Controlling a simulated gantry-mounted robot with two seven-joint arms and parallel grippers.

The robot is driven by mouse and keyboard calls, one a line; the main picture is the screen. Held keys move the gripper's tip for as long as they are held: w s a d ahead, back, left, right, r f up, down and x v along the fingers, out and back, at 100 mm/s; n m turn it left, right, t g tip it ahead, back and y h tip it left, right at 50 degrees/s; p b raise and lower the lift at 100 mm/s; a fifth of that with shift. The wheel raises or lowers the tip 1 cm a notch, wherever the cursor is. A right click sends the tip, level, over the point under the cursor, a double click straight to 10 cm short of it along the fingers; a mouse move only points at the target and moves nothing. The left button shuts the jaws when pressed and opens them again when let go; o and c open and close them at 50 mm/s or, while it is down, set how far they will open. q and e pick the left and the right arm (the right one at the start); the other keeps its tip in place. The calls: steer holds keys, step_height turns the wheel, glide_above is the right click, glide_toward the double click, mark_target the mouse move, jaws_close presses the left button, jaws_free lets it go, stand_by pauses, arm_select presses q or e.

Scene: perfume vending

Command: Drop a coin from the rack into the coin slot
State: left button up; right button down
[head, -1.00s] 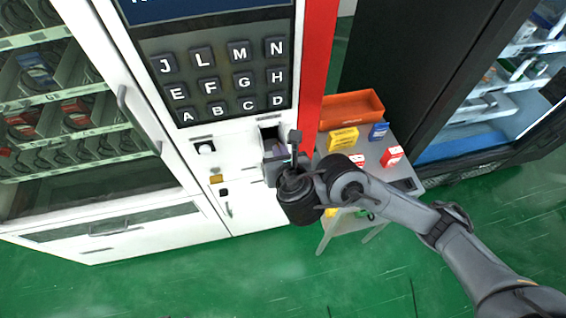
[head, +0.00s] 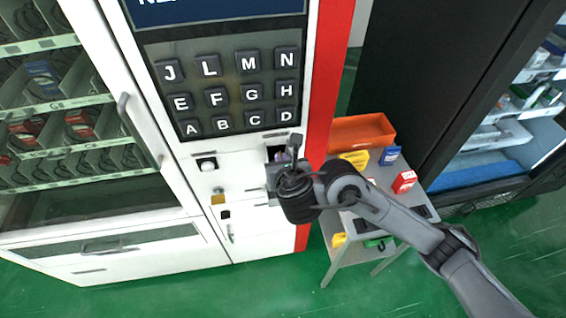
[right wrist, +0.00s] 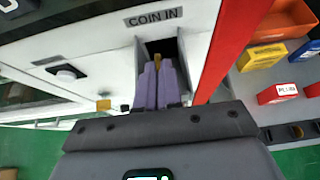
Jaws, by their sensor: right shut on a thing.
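The coin slot (head: 278,152) is a dark recess in the white vending machine's front, below the keypad. In the right wrist view the recess (right wrist: 160,46) sits under a "COIN IN" label (right wrist: 153,17). My right gripper (right wrist: 157,72) has its purple fingers close together, pointing into the recess. A small gold edge, apparently the coin (right wrist: 157,58), shows between the fingertips. In the head view my right gripper (head: 279,160) is at the slot, and its wrist hides the fingertips. My left gripper is out of view.
A grey table (head: 400,205) stands right of the machine, holding an orange bin (head: 362,132) and yellow, blue and red boxes. The red panel (right wrist: 222,50) lies close to the right of the fingers. A key lock (head: 218,198) is left of the slot.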

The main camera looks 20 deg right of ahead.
steer(key=c, duration=1.2)
jaws_free()
steer(key=shift+p+v, duration=3)
steer(key=shift+v, duration=2.4)
